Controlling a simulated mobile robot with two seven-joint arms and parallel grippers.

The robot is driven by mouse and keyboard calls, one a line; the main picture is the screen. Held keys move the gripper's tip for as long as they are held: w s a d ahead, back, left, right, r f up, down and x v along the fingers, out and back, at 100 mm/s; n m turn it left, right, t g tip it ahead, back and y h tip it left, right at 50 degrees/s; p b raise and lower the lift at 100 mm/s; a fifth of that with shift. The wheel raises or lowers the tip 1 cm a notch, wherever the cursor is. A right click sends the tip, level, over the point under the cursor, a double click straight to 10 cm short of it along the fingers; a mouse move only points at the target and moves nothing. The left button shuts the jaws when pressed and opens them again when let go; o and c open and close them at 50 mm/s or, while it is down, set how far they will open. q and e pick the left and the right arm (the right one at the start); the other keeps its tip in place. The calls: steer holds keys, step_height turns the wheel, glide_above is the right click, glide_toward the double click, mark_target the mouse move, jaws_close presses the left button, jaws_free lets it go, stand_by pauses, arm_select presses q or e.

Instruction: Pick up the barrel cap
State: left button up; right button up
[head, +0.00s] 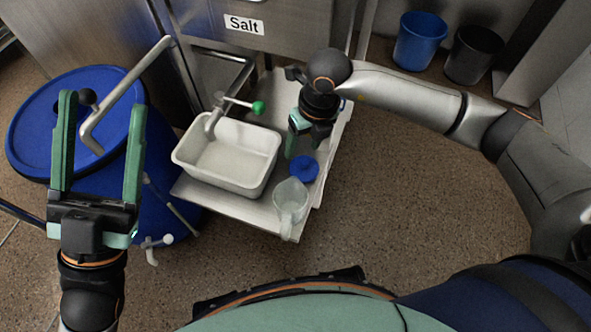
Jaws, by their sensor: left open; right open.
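My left gripper (102,150) is open and empty, pointing up in front of the large blue barrel (75,95). The barrel's lid is partly hidden behind its fingers.
A white tub (235,185) and a clear jug (290,204) stand on the metal shelf (245,207). A green-handled tap (238,104) hangs over the tub. A bent metal pipe (125,95) rises above the barrel. Blue (419,42) and black (472,55) bins stand behind. Floor at right is clear.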

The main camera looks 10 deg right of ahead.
steer(key=w+d, duration=0.2)
steer(key=h+b, duration=0.1)
steer(key=b, duration=0.2)
glide_above(304, 161)
steer(key=s, duration=0.1)
steer(key=shift+t, duration=0.4)
steer(key=f, duration=0.7)
steer(key=shift+s+d, duration=0.2)
steer(key=shift+d, duration=0.05)
steer(key=f, duration=0.1)
steer(key=f+b, duration=0.1)
steer(key=f, duration=0.1)
steer(key=w+f+b, duration=0.1)
steer(key=f, duration=0.1)
steer(key=shift+a+f, duration=0.15)
steer(key=shift+a, duration=0.05)
jaws_close()
